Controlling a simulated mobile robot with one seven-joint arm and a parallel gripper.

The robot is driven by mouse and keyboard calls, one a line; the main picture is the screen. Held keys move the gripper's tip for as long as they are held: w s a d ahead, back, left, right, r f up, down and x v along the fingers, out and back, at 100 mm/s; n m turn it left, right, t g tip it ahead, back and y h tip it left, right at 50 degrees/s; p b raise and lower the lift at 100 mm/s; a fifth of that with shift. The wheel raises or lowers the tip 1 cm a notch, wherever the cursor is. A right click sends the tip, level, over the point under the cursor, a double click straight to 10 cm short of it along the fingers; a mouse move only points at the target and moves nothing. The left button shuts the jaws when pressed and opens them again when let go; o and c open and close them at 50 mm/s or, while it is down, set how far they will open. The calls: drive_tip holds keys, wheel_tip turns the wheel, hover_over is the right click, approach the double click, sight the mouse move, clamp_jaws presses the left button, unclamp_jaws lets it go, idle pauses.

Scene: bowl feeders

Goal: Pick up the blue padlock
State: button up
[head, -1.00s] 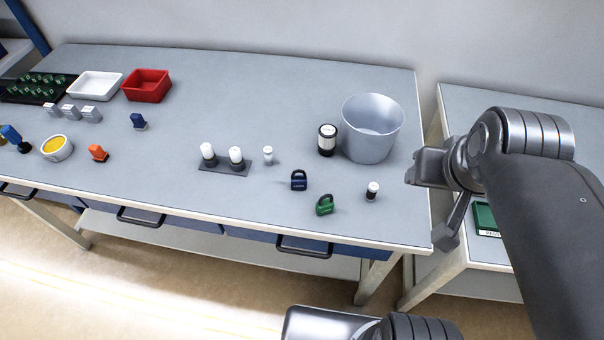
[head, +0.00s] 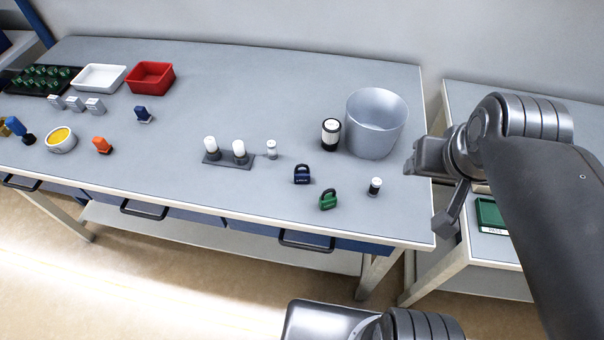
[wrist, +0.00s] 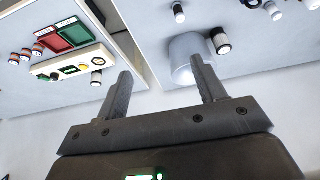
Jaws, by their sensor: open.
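The blue padlock (head: 302,175) stands upright on the grey workbench (head: 200,95), near its front edge and right of the middle. A green padlock (head: 328,200) stands just in front of it, to its right. My gripper (head: 413,168) is in the air at the right end of the bench, well to the right of the blue padlock. In the wrist view its two fingers (wrist: 163,90) are spread apart with nothing between them.
A grey bucket (head: 375,125) and a black-and-white cylinder (head: 331,135) stand behind the padlocks. A small cylinder (head: 375,188) stands right of them. A rack with white-topped pegs (head: 228,160) is at left. A second table (head: 500,110) stands right, beyond a gap.

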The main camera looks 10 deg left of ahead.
drive_tip(key=w+a+f+n+g, duration=0.1)
drive_tip(key=w+a+f+g, duration=0.25)
drive_tip(key=w+a, duration=0.6)
drive_tip(key=n+g, duration=0.1)
drive_tip(key=g, duration=0.1)
hover_over(302, 172)
wheel_tip(302, 172, down, 10)
drive_tip(key=shift+d+r, duration=0.1)
drive_tip(key=shift+a+f, duration=0.3)
wheel_tip(302, 172, down, 5)
drive_tip(key=shift+r, duration=0.15)
drive_tip(key=shift+d+f, duration=0.2)
drive_tip(key=shift+f, duration=2.9)
drive_tip(key=c, duration=1.1)
